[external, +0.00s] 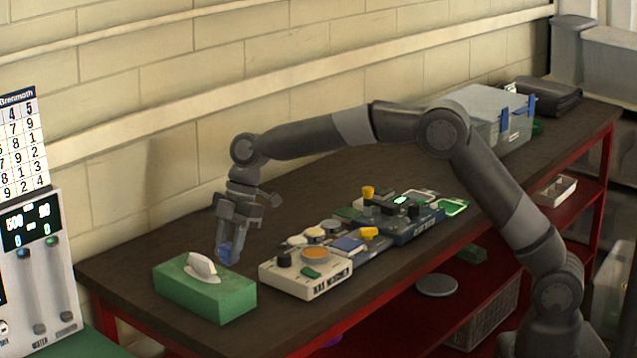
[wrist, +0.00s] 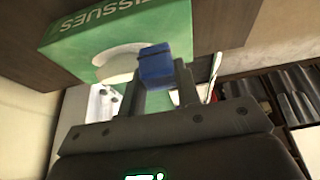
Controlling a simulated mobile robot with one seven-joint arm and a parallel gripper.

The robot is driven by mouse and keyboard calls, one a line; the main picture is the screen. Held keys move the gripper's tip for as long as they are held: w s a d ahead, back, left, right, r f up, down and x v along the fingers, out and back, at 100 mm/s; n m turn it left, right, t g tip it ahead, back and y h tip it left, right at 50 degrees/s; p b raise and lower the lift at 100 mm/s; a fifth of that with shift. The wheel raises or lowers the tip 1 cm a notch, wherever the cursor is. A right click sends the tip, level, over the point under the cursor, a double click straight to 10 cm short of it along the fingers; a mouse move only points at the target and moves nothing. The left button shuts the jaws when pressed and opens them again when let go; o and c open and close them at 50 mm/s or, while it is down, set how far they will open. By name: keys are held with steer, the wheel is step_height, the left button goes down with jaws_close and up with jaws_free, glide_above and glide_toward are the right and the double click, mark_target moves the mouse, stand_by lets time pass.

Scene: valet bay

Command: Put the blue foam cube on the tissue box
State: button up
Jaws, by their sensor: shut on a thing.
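The blue foam cube (external: 225,253) is between the fingertips of my gripper (external: 229,250), which is shut on it. In the wrist view the cube (wrist: 157,64) shows at the fingertips (wrist: 160,75). The green tissue box (external: 205,290) sits near the left end of the dark workbench, with a white tissue (external: 201,265) standing out of its top. In the wrist view the tissue box (wrist: 205,22) lies beyond the cube. The cube is close by the tissue, at the box's back right edge in the external view; I cannot tell whether it touches the box.
A white device with knobs (external: 305,275) stands just right of the tissue box. More gadgets (external: 390,215) line the bench (external: 170,240) farther right, then a grey bin (external: 490,115) and a dark folded item (external: 545,95). The bench behind the gripper, along the wall, is mostly clear.

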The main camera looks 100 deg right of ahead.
steer(key=shift+f, duration=2)
steer(key=shift+f, duration=0.15)
steer(key=o, duration=0.9)
steer(key=shift+o, duration=0.2)
